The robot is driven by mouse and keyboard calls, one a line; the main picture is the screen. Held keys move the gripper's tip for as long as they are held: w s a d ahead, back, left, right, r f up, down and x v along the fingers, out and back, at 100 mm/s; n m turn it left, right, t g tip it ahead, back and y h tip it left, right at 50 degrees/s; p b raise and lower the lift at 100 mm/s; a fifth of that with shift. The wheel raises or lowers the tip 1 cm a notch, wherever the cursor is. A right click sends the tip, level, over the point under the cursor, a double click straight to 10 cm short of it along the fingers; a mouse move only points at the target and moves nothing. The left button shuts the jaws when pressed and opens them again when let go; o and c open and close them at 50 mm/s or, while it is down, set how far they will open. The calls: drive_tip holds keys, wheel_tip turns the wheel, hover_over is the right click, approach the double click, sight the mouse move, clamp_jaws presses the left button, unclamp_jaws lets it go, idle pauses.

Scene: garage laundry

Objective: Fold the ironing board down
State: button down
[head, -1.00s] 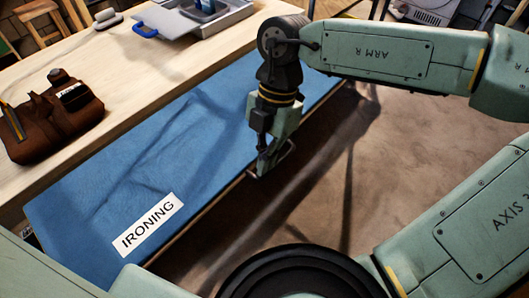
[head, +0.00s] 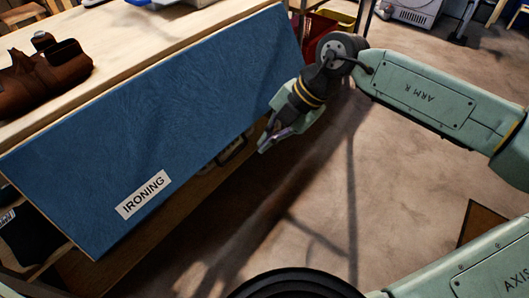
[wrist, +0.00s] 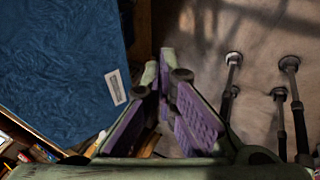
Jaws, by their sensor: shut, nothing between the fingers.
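The blue ironing board (head: 150,125) hangs along the front edge of the workbench, its surface sloping steeply down toward the floor. Its white "IRONING" label (head: 143,195) is near the lower left edge. The board also fills the left of the wrist view (wrist: 60,65). My gripper (head: 268,146) is just off the board's lower right edge, over the floor, and seems apart from it. Its purple-padded fingers (wrist: 161,75) are shut with nothing between them, to the right of the board in the wrist view.
The wooden workbench (head: 125,50) carries a brown leather tool pouch (head: 45,75) at left. Shelf contents (head: 30,235) show below the board. A red bin (head: 318,27) stands beyond the bench's right end. Several dark posts (wrist: 281,120) show at right in the wrist view. Concrete floor in front is open.

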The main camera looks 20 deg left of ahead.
drive_tip(key=w+a+f+y+b, duration=0.2)
drive_tip(key=a+f+b, duration=0.2)
drive_tip(key=f+b, duration=0.7)
drive_tip(key=w+a+f+t+y+b, duration=0.1)
drive_tip(key=w+a+f+y+b, duration=0.1)
drive_tip(key=a+b, duration=0.5)
drive_tip(key=w+a+f+n+t+y+b, duration=0.1)
drive_tip(key=w+a+f+y+b, duration=0.2)
drive_tip(key=a+f+b, duration=0.3)
drive_tip(key=w+a+f+n+y+b, duration=0.1)
drive_tip(key=w+a+f+y+b, duration=0.2)
drive_tip(key=a+b, duration=0.4)
drive_tip(key=a+f+y, duration=0.1)
drive_tip(key=a, duration=0.2)
drive_tip(key=shift+t+y+b, duration=0.4)
drive_tip(key=shift+w+a, duration=0.1)
